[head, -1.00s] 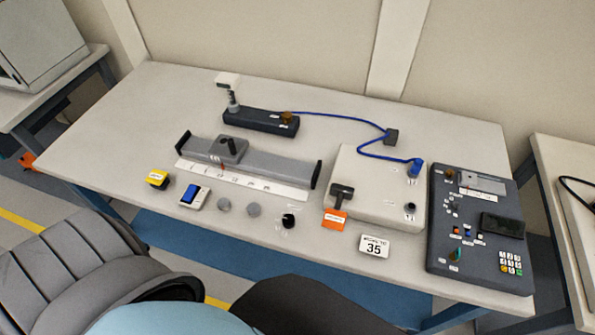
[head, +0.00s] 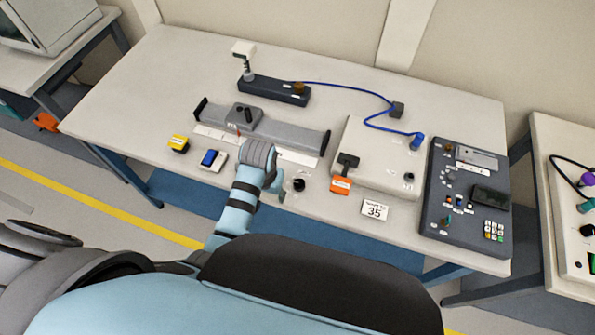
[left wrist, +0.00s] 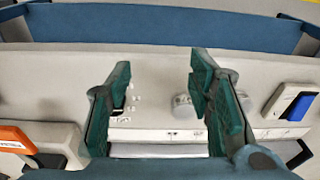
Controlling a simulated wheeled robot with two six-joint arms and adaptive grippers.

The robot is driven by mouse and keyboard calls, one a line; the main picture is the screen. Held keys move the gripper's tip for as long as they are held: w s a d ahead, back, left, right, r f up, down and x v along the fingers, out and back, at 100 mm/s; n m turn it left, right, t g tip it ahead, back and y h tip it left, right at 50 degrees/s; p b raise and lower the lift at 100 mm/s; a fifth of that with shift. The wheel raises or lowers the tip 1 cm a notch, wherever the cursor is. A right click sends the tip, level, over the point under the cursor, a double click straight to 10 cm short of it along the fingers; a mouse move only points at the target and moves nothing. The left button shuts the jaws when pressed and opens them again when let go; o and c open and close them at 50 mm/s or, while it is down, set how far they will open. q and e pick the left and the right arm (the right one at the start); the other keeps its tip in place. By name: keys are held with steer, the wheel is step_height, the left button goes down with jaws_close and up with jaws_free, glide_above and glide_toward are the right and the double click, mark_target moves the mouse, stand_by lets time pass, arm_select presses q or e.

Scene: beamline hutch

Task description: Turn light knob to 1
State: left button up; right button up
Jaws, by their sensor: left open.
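A small black knob (head: 298,184) with small white marks around it sits near the table's front edge; I take it for the light knob, though its label is too small to read. My left gripper (head: 277,184) is just left of it in the head view, over the front part of the table. In the left wrist view the gripper (left wrist: 160,75) is open, with nothing between its two green fingers. There the left finger mostly covers the black knob, and the white marks show beside that finger. My right gripper is not in view.
A grey round knob (left wrist: 182,100) shows by the right finger. A blue rocker switch (head: 209,158) lies left of the gripper, and an orange tag (head: 340,185) right of it. A grey rail (head: 270,128) lies behind. A dark keypad panel (head: 432,215) stands at right.

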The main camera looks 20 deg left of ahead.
arm_select(q)
step_height(320, 180, up, 11)
steer(key=g, duration=0.1)
glide_above(299, 182)
steer(key=shift+m, duration=0.4)
step_height(299, 182, down, 14)
steer(key=b, duration=0.3)
steer(key=shift+d, duration=0.1)
steer(key=shift+s+r, duration=0.1)
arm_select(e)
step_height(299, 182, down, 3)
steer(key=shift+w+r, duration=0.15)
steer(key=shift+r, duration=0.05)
arm_select(q)
steer(key=shift+c, duration=0.9)
jaws_close()
